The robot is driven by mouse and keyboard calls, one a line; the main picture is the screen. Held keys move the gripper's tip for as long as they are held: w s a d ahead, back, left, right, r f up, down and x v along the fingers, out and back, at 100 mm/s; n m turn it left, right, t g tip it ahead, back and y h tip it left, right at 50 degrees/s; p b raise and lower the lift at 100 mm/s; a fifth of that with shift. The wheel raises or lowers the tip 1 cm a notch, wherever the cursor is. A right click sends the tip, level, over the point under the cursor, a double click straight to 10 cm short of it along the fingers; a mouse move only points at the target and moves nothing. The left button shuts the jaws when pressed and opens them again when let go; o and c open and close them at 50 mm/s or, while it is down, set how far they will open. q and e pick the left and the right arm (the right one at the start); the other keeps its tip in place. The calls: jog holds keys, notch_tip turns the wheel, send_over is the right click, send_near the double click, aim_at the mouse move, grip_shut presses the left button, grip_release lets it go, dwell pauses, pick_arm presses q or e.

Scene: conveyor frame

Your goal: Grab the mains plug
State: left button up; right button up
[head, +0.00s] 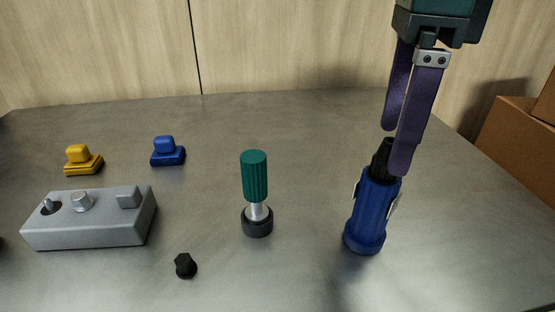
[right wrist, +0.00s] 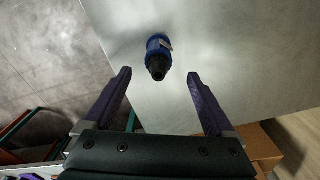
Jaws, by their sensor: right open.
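The mains plug (head: 368,218) is blue with a black neck on top and silver clips at its sides. It stands upright on the right part of the grey table. My right gripper (head: 395,150) is open and points down over it, with one finger overlapping the black neck in the head view. In the right wrist view the plug (right wrist: 158,48) lies beyond the fingertips, between the lines of the two fingers of the gripper (right wrist: 159,75), with nothing between the fingers. Whether a finger touches the plug cannot be told. My left gripper is not in view.
A green-handled tool (head: 255,178) stands upright left of the plug. A black bolt-like piece (head: 185,265), a grey block (head: 95,228), a yellow piece (head: 83,161) and a blue piece (head: 167,152) lie further left. Cardboard boxes (head: 510,135) stand beyond the table's right edge.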

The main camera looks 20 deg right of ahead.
aim_at(376, 193)
notch_tip(376, 193, down, 4)
jog(key=shift+s+r, duration=0.15)
notch_tip(376, 193, down, 5)
jog(key=shift+a+f, duration=0.1)
jog(key=shift+f, duration=0.1)
grip_shut()
dwell(0.7)
